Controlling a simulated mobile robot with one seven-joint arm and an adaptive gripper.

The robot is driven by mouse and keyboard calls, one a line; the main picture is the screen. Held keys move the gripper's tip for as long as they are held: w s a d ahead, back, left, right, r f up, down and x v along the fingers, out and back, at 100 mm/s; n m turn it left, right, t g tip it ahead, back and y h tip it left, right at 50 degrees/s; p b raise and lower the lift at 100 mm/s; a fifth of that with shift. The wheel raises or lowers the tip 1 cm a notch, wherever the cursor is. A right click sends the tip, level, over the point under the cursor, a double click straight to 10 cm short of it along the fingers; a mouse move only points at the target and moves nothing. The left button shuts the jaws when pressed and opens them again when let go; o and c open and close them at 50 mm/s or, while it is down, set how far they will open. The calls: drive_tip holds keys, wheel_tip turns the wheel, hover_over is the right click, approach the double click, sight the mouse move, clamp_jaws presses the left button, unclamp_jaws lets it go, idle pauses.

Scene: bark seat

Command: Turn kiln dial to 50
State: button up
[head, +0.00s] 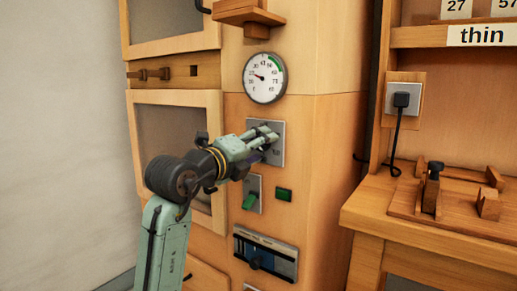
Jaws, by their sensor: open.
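A round white gauge (265,78) with a green arc is on the wooden kiln front (300,150). Its dark needle points to the left; the exact reading is too small to tell. Below it is a square grey plate (278,157). My gripper (270,141) is open in front of this plate, with its fingers toward it. The gripper covers most of the plate, and any dial there is hidden. I cannot tell whether the fingers touch anything.
Below the plate are a green switch (249,202), a green button (284,195) and a dark slotted panel (266,256). A wooden bracket (248,14) juts out above the gauge. A workbench (430,228) with a wooden fixture stands at right, beneath a plugged-in cord (399,130).

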drive_tip(key=v, duration=1.2)
drive_tip(key=shift+r, duration=0.1)
